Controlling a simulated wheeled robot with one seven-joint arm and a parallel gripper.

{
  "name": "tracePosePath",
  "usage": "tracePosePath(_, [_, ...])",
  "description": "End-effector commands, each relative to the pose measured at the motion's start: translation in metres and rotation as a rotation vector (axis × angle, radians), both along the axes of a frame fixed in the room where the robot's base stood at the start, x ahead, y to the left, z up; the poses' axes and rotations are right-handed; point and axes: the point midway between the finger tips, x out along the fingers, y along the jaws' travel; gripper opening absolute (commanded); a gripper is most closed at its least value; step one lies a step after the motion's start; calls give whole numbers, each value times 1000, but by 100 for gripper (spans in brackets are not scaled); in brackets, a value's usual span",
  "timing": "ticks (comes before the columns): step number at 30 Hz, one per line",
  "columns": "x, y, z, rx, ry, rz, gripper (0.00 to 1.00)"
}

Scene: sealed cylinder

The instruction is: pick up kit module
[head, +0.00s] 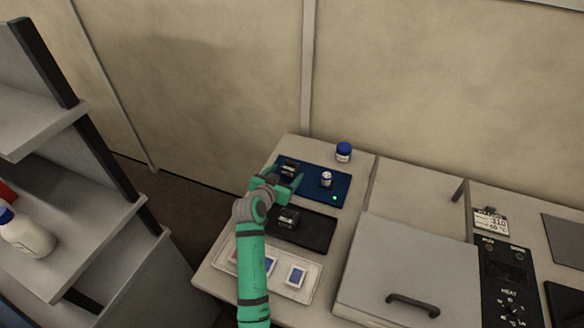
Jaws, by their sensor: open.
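A small dark module (289,167) sits at the left end of the blue mat (313,194). A second similar dark module (288,217) sits on the black mat (318,234) nearer to me. I cannot tell from their looks which one is the kit module. My green gripper (281,180) is open and points toward the module on the blue mat, right beside its near side. Its fingers partly hide the module's lower part, and I cannot tell whether they touch it. My forearm hides the left part of the black mat.
A small white, blue-marked container (326,179) stands on the blue mat, near a green light. A blue-lidded jar (344,152) stands behind it. A pale tray (311,272) with blue-and-white pieces lies in front. A lidded grey box (408,270) is to the right, shelves (95,205) at left.

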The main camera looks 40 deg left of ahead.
Motion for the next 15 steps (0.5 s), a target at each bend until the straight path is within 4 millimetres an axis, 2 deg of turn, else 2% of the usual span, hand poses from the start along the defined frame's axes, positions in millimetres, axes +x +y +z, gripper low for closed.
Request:
tracePosePath(8, [18, 5, -7, 2, 0, -1, 69])
tracePosePath(15, [46, 17, -17, 3, 2, -1, 69])
